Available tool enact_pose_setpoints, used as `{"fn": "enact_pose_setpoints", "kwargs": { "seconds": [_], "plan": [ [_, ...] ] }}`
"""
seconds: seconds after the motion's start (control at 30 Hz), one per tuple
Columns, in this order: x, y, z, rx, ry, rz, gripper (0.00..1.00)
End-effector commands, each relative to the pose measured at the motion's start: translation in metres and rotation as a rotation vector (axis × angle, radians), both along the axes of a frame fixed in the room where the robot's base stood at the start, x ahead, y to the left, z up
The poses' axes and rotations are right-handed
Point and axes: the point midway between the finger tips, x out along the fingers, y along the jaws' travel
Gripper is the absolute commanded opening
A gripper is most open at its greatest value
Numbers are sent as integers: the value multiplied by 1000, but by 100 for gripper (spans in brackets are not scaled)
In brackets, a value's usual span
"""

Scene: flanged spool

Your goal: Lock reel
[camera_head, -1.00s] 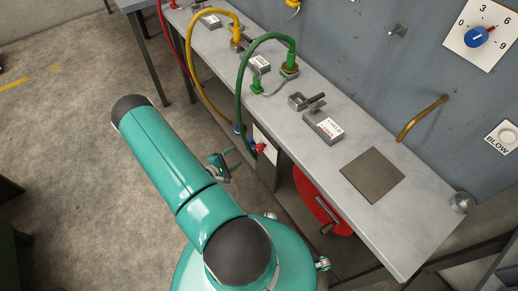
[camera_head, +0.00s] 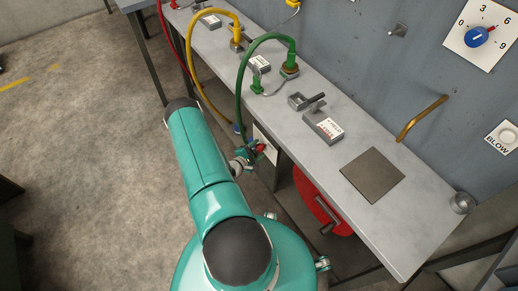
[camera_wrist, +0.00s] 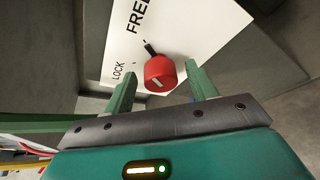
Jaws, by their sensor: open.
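A red knob (camera_wrist: 160,72) sits on a white plate (camera_wrist: 190,25) in the wrist view. The plate is lettered LOCK and FREE, and the knob's dark pointer points up toward the FREE lettering. My gripper (camera_wrist: 161,72) is open, with one green finger to each side of the knob in the picture; I cannot tell whether they touch it. In the head view, my gripper (camera_head: 248,154) is at the bench front, close to the red knob (camera_head: 261,147). The red reel (camera_head: 317,203) hangs under the bench to the right, partly hidden by the bench.
The grey bench (camera_head: 405,228) runs along the wall. A green hose (camera_head: 241,85) loops down over its front edge near my gripper, with a yellow hose (camera_head: 192,72) further left. A dark square plate (camera_head: 372,175) lies on the bench. Open floor lies left.

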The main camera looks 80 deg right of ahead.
Motion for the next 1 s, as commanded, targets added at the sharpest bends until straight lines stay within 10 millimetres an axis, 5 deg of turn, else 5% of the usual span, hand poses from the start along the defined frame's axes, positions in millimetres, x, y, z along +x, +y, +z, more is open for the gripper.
{"fn": "enact_pose_setpoints", "kwargs": {
  "seconds": [0.43, 0.67, 1.0],
  "plan": [
    [-6, -13, -4, 0, 0, 1, 57],
    [-6, -13, -4, 0, 0, 1, 12],
    [-5, -13, -3, 22, 25, 0, 12]
  ]
}}
